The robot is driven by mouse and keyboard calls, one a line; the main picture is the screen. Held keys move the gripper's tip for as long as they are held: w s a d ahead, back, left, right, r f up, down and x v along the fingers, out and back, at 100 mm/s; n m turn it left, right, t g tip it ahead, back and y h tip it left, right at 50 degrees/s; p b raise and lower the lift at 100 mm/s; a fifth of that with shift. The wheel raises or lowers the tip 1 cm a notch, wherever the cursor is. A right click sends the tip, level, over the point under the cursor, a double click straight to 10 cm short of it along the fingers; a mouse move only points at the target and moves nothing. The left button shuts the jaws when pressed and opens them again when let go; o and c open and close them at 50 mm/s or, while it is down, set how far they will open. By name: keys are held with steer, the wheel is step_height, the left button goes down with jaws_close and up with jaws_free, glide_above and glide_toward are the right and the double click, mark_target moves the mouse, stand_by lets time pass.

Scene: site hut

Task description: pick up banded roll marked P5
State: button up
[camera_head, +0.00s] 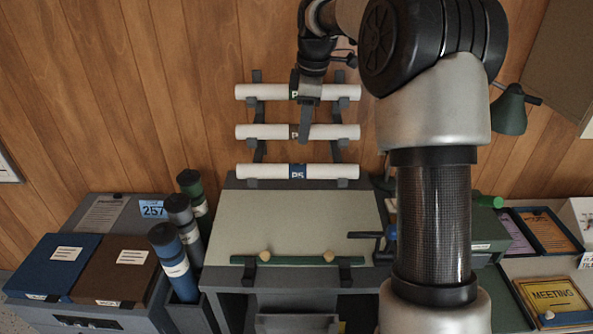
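The banded roll marked P5 (297,171) is a white roll with a dark blue band around its middle. It lies level across the lowest pair of grey wall brackets, above the sloped board. Two similar white rolls, the middle one (270,132) and the top one (265,91), lie on brackets above it; my gripper partly covers their bands. My gripper (305,137) points down in front of the upper two rolls, with its tip just above P5 in the picture. I see its fingers nearly edge-on and cannot tell the gap. No roll appears held.
Below P5 is a sloped drafting board (300,225) with a green bar (297,260) along its front. Upright tubes (172,262) stand at left, beside blue and brown boxes (112,270). A green lamp (509,110) and framed papers are at right.

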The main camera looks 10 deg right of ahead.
glide_above(298, 166)
steer(key=f, duration=0.8)
steer(key=shift+s+d+f, duration=0.2)
steer(key=shift+s+d, duration=0.15)
steer(key=shift+w+a+f, duration=0.1)
steer(key=shift+w+f, duration=0.05)
steer(key=shift+f, duration=0.7)
steer(key=shift+w+a+f, duration=0.1)
steer(key=shift+a+f, duration=0.05)
steer(key=shift+f, duration=0.75)
steer(key=shift+w+a+f, duration=0.1)
steer(key=shift+w+f, duration=0.05)
steer(key=shift+f, duration=0.7)
steer(key=c, duration=0.8)
